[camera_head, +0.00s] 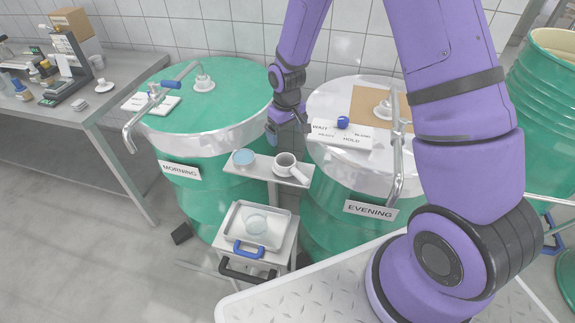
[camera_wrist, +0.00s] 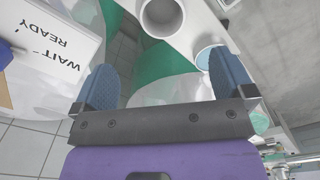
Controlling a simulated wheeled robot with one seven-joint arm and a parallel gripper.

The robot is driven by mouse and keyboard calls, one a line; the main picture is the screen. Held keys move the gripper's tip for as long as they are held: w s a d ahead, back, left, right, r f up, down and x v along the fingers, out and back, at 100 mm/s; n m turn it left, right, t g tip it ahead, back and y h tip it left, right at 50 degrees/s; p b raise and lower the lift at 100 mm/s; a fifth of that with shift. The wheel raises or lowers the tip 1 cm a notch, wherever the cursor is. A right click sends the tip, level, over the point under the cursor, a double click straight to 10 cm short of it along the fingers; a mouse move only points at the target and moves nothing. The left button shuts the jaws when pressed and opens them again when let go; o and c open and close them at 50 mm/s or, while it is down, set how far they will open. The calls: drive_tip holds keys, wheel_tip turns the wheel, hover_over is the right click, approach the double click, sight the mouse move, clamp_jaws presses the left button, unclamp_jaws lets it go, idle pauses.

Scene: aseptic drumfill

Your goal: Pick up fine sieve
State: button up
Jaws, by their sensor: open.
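No label marks the fine sieve. On the narrow shelf (camera_head: 262,169) between the two drums sits a small round piece with a pale blue top (camera_head: 243,157), which may be it. It also shows in the wrist view (camera_wrist: 204,58), partly behind the right finger. To its right on the shelf stands a white cup with a side handle (camera_head: 285,161), its open top (camera_wrist: 162,17) at the upper edge of the wrist view. My gripper (camera_head: 287,126) is open and empty above and behind the shelf. Its blue fingers (camera_wrist: 166,78) stand wide apart with nothing between them.
A green drum marked MORNING (camera_head: 190,185) stands left and one marked EVENING (camera_head: 340,205) right, with metal bars along their rims. Below, a metal tray (camera_head: 232,216) holds a clear dish (camera_head: 257,223).

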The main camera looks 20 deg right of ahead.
wheel_tip(320, 180, down, 2)
hover_over(286, 162)
drive_tip(key=s, duration=0.2)
drive_tip(key=f, duration=0.5)
drive_tip(key=shift+w+a+f, duration=0.1)
drive_tip(key=shift+w+a, duration=0.1)
drive_tip(key=shift+a, duration=0.2)
drive_tip(key=shift+s+f, duration=0.15)
drive_tip(key=shift+f, duration=1.25)
drive_tip(key=shift+s+f, duration=0.1)
drive_tip(key=shift+f, duration=1.3)
drive_tip(key=c, duration=1)
